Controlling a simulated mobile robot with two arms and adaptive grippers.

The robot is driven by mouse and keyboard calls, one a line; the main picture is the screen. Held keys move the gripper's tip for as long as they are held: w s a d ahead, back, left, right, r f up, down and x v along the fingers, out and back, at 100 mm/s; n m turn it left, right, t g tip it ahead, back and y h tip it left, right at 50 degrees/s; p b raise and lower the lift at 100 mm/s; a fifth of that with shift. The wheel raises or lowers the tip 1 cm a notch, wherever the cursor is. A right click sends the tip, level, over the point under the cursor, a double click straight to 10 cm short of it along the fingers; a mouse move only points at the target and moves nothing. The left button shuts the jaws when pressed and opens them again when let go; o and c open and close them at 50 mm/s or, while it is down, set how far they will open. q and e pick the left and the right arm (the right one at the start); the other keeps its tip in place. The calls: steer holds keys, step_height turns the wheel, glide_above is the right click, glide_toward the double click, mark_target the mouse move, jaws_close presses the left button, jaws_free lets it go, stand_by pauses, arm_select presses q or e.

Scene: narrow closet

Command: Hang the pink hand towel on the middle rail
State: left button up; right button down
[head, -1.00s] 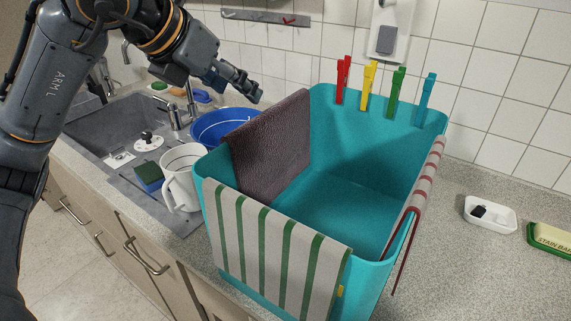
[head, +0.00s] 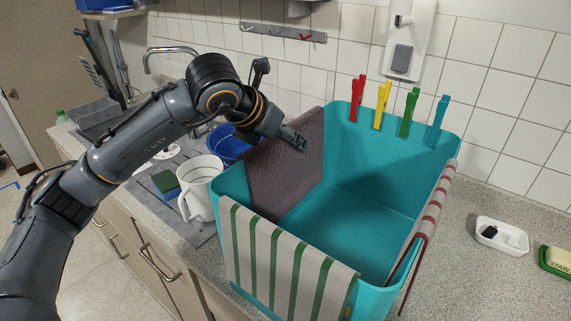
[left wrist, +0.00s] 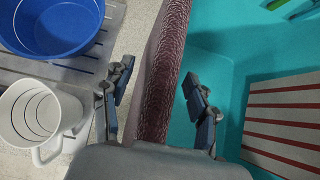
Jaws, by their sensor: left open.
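A dark mauve towel (head: 283,165) hangs over the left rim of a teal tub (head: 375,185); it looks maroon-pink in the left wrist view (left wrist: 165,70). No other towel in view is nearer to pink. My left gripper (head: 298,143) is at the towel's upper edge in the head view. In the left wrist view it is open (left wrist: 158,92), with one finger on each side of the draped towel. I cannot tell whether a finger touches it. No middle rail is recognisable in view. My right gripper is not in view.
A green-striped towel (head: 285,258) hangs on the tub's front rim and a red-striped towel (head: 430,210) on its right rim. Several clothespins (head: 382,104) stand on the back rim. A white jug (head: 201,190) and blue bowl (head: 226,146) are left of the tub.

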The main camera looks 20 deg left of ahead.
arm_select(q)
steer(key=shift+w+d+f, duration=0.15)
steer(key=shift+w+f, duration=0.15)
steer(key=shift+s+r, duration=0.1)
jaws_close()
steer(key=shift+r, duration=0.1)
